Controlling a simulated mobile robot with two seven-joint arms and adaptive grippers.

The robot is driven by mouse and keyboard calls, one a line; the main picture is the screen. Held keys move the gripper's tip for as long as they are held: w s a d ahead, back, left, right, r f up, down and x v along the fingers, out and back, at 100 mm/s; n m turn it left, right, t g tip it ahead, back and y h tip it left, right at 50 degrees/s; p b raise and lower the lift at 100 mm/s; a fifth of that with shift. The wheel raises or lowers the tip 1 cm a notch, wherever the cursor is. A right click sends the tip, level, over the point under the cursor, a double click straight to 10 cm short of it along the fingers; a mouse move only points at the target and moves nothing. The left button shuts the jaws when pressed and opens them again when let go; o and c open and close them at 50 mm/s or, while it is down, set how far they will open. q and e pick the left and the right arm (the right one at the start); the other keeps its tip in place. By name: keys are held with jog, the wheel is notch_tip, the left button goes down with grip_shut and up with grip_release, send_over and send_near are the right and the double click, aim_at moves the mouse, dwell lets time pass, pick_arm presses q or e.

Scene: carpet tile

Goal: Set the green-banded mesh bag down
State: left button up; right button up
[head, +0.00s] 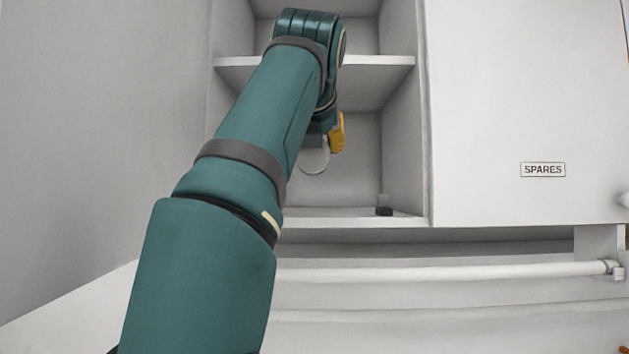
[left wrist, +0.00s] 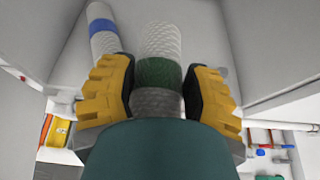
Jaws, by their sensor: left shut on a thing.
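The green-banded mesh bag (left wrist: 161,40) shows in the left wrist view as a pale, roughly cylindrical mesh body with a dark green band. My left gripper (left wrist: 158,74) is shut on it, with a yellow finger on either side of the band; my wrist hides its near end. In the head view my left gripper (head: 337,132) is inside the open cabinet's lower compartment (head: 360,165), mostly hidden behind my arm. A pale curved outline (head: 315,162) hangs below it; I cannot tell whether it is the bag. My right gripper is not in view.
A blue-banded pale cylinder (left wrist: 102,27) stands left of the held bag in the left wrist view. A small dark object (head: 384,206) sits at the compartment's front right. A shelf (head: 375,62) runs above, and a SPARES door (head: 520,110) is on the right.

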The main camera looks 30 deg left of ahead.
pick_arm(q)
jog(key=w+a+p, duration=0.7)
jog(key=w, duration=0.4)
send_over(315, 214)
jog(key=shift+w+a+f+b, duration=0.1)
jog(key=shift+w+f+b, duration=0.1)
jog(key=shift+f, duration=0.9)
jog(key=shift+w+a+f+b, duration=0.1)
jog(key=shift+w+f+b, duration=0.1)
jog(key=shift+f, duration=0.85)
notch_tip(315, 214, down, 2)
jog(key=shift+f, duration=0.1)
jog(key=shift+w+a+f, duration=0.15)
jog(key=shift+a+f, duration=0.05)
jog(key=shift+f, duration=0.1)
jog(key=shift+f+b, duration=0.1)
jog(key=shift+b, duration=0.2)
jog(key=o, duration=1)
jog(key=shift+c, duration=0.2)
